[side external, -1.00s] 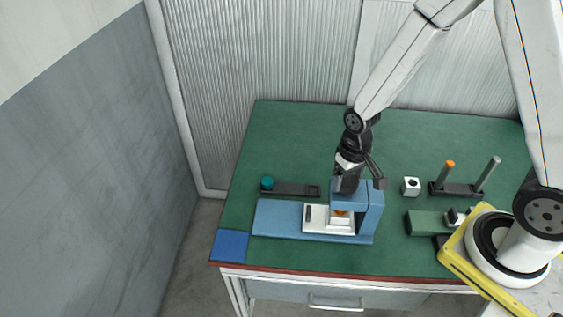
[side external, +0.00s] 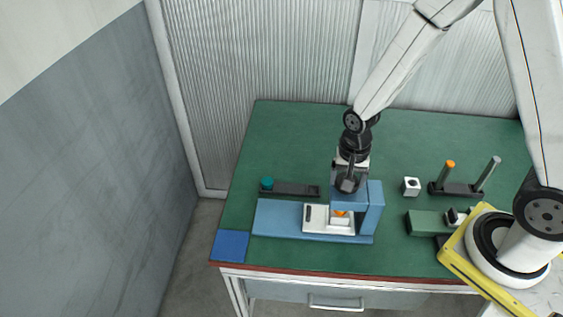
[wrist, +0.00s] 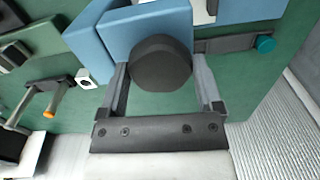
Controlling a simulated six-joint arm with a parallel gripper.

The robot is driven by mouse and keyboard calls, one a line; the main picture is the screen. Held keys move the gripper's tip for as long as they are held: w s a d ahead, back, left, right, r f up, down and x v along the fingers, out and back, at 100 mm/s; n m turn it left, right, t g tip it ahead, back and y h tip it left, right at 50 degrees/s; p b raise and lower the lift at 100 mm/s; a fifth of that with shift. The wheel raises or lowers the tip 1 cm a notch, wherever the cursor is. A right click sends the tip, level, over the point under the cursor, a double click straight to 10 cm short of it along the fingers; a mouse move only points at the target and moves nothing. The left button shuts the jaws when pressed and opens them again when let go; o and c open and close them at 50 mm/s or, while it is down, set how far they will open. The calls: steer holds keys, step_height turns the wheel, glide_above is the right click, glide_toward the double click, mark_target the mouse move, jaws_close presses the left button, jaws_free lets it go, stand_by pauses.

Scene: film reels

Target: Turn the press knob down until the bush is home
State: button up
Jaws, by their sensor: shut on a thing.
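The blue press (side external: 375,200) stands on a long blue base (side external: 276,219). Its dark round knob (wrist: 160,62) fills the middle of the wrist view, above the press arm. My gripper (side external: 348,185) points down over the press, and in the wrist view (wrist: 160,72) its two fingers close on the knob from both sides. Under the press arm, an orange part (side external: 341,213), perhaps the bush, shows above a white holder (side external: 316,220). Its lower part is hidden, so how deep it sits cannot be told.
A dark rack with a teal knob (side external: 267,183) lies behind the base. A white block with a hole (side external: 411,186), a stand with an orange-topped post (side external: 450,164) and a green block (side external: 427,223) lie to the right. A blue pad (side external: 230,246) marks the front-left corner.

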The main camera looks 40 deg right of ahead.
steer(key=shift+w, duration=0.1)
stand_by(0.3)
steer(key=o, duration=1)
steer(key=shift+r, duration=0.2)
steer(key=shift+r, duration=3.7)
steer(key=s+n+t, duration=0.1)
steer(key=n, duration=0.2)
steer(key=s+d+r+n, duration=0.1)
steer(key=s+n, duration=0.1)
steer(key=n, duration=0.1)
steer(key=s+r+n+t, duration=0.1)
steer(key=n, duration=0.2)
steer(key=shift+s+d+r+n+t, duration=0.15)
steer(key=shift+s+d+n+t, duration=0.15)
steer(key=shift+s, duration=0.1)
